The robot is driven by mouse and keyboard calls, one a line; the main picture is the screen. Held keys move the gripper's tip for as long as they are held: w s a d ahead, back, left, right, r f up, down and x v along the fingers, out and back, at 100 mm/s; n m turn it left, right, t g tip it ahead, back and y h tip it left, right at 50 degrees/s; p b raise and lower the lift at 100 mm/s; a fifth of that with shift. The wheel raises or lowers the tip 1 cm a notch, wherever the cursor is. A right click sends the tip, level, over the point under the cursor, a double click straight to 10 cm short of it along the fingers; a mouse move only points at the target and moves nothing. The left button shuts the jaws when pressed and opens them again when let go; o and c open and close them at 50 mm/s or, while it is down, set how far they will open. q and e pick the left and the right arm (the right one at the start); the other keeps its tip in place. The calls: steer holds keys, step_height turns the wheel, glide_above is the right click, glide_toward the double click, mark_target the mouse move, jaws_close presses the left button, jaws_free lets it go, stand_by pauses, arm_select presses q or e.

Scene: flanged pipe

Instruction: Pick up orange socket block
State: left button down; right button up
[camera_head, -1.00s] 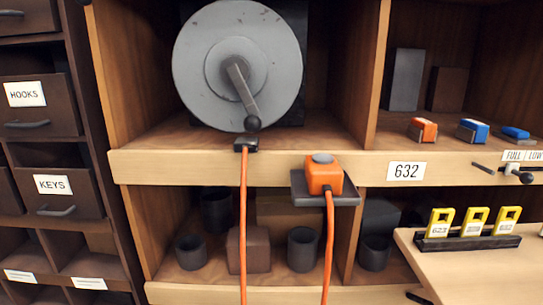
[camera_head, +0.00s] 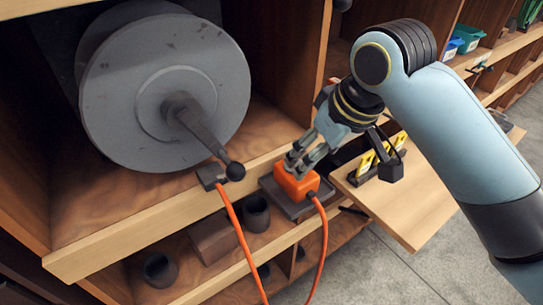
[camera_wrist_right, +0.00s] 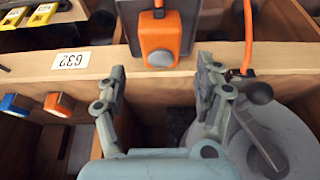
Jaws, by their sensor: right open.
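The orange socket block (camera_head: 297,187) sits on a small dark plate (camera_head: 276,193) at the shelf's front edge, with an orange cable running down from it. My right gripper (camera_head: 300,157) is just above the block in the head view and overlaps its top edge. In the right wrist view the open fingers (camera_wrist_right: 160,70) stand on either side of the line to the block (camera_wrist_right: 175,32), which lies just beyond the fingertips with its grey round button toward me. I cannot tell whether any finger touches it. My left gripper is not in view.
A large grey reel (camera_head: 150,95) with a crank stands left of the block. A second orange cable (camera_head: 240,245) hangs from a dark plug (camera_head: 211,176). Yellow tags (camera_head: 367,165) stand in a rack on the pull-out wooden board (camera_head: 412,205) at the right.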

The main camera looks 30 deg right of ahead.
steer(key=x, duration=0.4)
steer(key=shift+w+f, duration=0.3)
steer(key=shift+w, duration=0.1)
steer(key=shift+f, duration=0.25)
steer(key=shift+w+f+p, duration=0.25)
steer(key=shift+f+p, duration=0.1)
steer(key=x, duration=0.4)
steer(key=shift+w+a+p, duration=0.1)
steer(key=shift+w+p, duration=0.1)
steer(key=shift+p, duration=0.2)
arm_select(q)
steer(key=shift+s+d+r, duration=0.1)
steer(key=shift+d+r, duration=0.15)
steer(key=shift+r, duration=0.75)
arm_select(e)
steer(key=c, duration=1.2)
steer(key=shift+r, duration=0.1)
